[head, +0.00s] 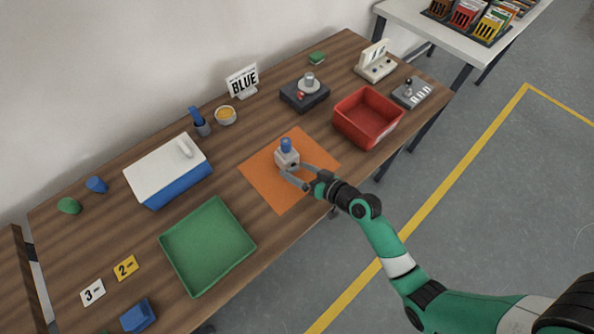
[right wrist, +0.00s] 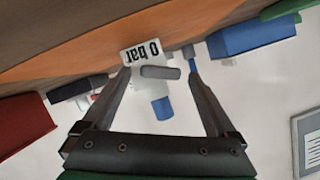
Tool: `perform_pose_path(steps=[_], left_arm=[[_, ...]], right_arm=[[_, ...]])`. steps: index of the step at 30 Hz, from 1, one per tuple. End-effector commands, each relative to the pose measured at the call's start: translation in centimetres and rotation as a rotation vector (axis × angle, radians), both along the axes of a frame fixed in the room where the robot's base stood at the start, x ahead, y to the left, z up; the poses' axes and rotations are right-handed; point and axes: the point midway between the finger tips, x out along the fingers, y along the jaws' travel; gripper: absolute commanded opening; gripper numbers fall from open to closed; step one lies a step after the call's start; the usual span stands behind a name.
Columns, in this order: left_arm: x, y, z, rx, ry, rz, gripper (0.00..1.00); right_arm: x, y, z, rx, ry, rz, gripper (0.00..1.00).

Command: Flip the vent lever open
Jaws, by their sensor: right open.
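A small grey valve block (head: 287,160) with a blue cap (head: 286,145) stands upright on the orange mat (head: 265,188). In the right wrist view, which is upside down, it shows a white "0 bar" plate (right wrist: 142,52), a short grey lever (right wrist: 160,72) and the blue cap (right wrist: 162,108). My right gripper (head: 293,170) is open at the near side of the block. In the wrist view its fingers (right wrist: 158,74) stand on either side of the lever, apart from it as far as I can tell. My left gripper is not in view.
A red bin (head: 368,138) stands right of the mat, and a green tray (head: 207,283) lies left of it. A white-lidded blue box (head: 160,175), a "BLUE" sign (head: 243,80) and a dark box (head: 304,100) stand behind. The mat around the block is clear.

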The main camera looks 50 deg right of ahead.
Motion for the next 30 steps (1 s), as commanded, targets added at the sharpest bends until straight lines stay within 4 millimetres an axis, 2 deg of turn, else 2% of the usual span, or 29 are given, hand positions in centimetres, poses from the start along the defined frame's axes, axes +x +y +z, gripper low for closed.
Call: perform_pose_path(steps=[9, 23, 24, 30], left_arm=[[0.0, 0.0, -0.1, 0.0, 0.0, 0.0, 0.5], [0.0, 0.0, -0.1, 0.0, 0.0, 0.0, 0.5], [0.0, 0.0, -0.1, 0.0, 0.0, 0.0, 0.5], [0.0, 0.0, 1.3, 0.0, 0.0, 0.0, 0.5]], right_arm=[[0.5, 0.0, -0.1, 0.0, 0.0, 0.0, 0.93], [0.5, 0.0, -0.1, 0.0, 0.0, 0.0, 0.1], [0.5, 0.0, -0.1, 0.0, 0.0, 0.0, 0.06], [0.5, 0.4, 0.1, -0.116, 0.021, 0.002, 0.06]])
